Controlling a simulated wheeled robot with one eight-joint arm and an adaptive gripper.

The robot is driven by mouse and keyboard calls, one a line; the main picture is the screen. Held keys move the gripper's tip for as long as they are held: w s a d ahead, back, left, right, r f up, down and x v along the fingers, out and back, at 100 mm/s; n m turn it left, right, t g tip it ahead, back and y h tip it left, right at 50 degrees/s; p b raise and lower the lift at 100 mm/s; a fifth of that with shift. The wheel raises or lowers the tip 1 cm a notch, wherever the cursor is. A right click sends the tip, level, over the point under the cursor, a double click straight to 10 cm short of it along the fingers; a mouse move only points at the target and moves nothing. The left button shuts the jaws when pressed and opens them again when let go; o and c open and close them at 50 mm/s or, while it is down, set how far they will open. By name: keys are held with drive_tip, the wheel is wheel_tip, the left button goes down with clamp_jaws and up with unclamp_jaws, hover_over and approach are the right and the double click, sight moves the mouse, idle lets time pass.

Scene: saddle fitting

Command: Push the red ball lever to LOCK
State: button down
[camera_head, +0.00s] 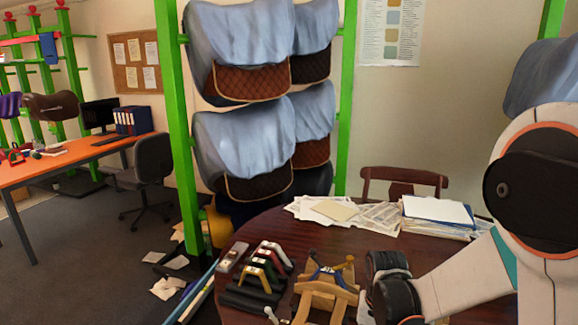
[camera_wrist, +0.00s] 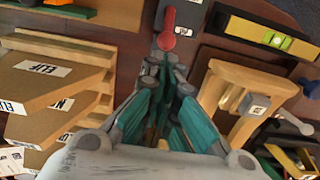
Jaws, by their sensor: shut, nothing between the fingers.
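The red ball lever (camera_wrist: 167,39) shows at the top centre of the wrist view, its red ball just ahead of my fingertips and a pinkish red arm running up from it. My gripper (camera_wrist: 170,62) has teal and grey fingers drawn together, with nothing between them. The tips are very close to the ball; I cannot tell whether they touch. No LOCK marking can be read. In the head view my arm's dark joints stand at the right of the table, and neither the fingertips nor the red ball can be made out.
A spirit level (camera_wrist: 262,36) lies upper right. Labelled boxes (camera_wrist: 35,85) crowd the left.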

drive_tip(key=shift+f+b, duration=0.5)
drive_tip(key=shift+f, duration=0.05)
drive_tip(key=shift+r, duration=0.25)
idle(0.5)
drive_tip(key=shift+s+a, duration=0.25)
drive_tip(key=shift+s, duration=0.5)
drive_tip(key=shift+s+a, duration=0.25)
drive_tip(key=shift+s, duration=0.55)
drive_tip(key=shift+s+a, duration=0.25)
drive_tip(key=shift+s, duration=0.5)
drive_tip(key=shift+s+a, duration=0.1)
drive_tip(key=shift+s, duration=0.25)
drive_tip(key=shift+s+a, duration=0.2)
drive_tip(key=shift+s, duration=0.4)
drive_tip(key=shift+s+a, duration=0.1)
drive_tip(key=shift+s, duration=0.25)
drive_tip(key=shift+s+a, duration=0.15)
drive_tip(key=shift+s, duration=0.3)
drive_tip(key=shift+w, duration=0.1)
